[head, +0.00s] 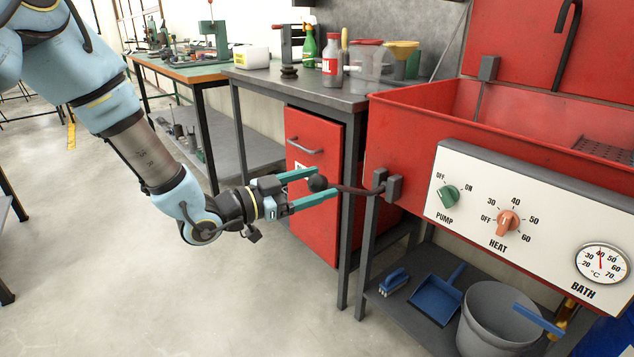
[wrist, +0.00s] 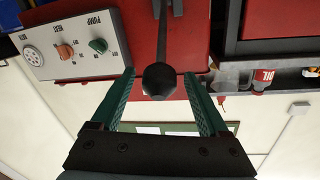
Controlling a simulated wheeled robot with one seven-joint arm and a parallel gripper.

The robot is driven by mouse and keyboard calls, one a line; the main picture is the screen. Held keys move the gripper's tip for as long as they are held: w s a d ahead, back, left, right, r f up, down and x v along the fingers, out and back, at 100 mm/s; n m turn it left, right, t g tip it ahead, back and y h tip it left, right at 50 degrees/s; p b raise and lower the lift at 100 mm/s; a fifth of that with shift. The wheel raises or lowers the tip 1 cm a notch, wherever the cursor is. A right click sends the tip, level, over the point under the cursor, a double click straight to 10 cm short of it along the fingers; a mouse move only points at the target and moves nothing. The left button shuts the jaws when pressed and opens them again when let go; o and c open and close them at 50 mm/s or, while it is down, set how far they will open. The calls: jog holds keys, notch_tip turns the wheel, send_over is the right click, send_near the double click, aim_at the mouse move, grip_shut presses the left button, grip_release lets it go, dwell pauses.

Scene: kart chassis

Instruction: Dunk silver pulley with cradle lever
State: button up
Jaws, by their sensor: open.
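The cradle lever is a dark rod (head: 352,190) ending in a black ball knob (head: 317,183), mounted on the left side of the red bath (head: 410,130). My gripper (head: 327,183) is open, with its teal fingers on either side of the knob. In the wrist view the knob (wrist: 159,80) sits between the fingertips, with a gap visible on both sides. The lever points out roughly level from its bracket (head: 394,188). I cannot make out the silver pulley or the cradle; the inside of the bath is mostly hidden.
A control panel (head: 520,215) with pump and heat knobs is on the bath's front. A bench (head: 340,97) with bottles and a red drawer cabinet (head: 312,220) stands behind. A grey bucket (head: 495,320) and blue dustpan (head: 436,297) are on the lower shelf.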

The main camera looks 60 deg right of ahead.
jog(key=shift+s+d, duration=0.2)
jog(key=shift+d, duration=0.15)
jog(key=shift+c, duration=0.3)
grip_shut()
dwell(1.0)
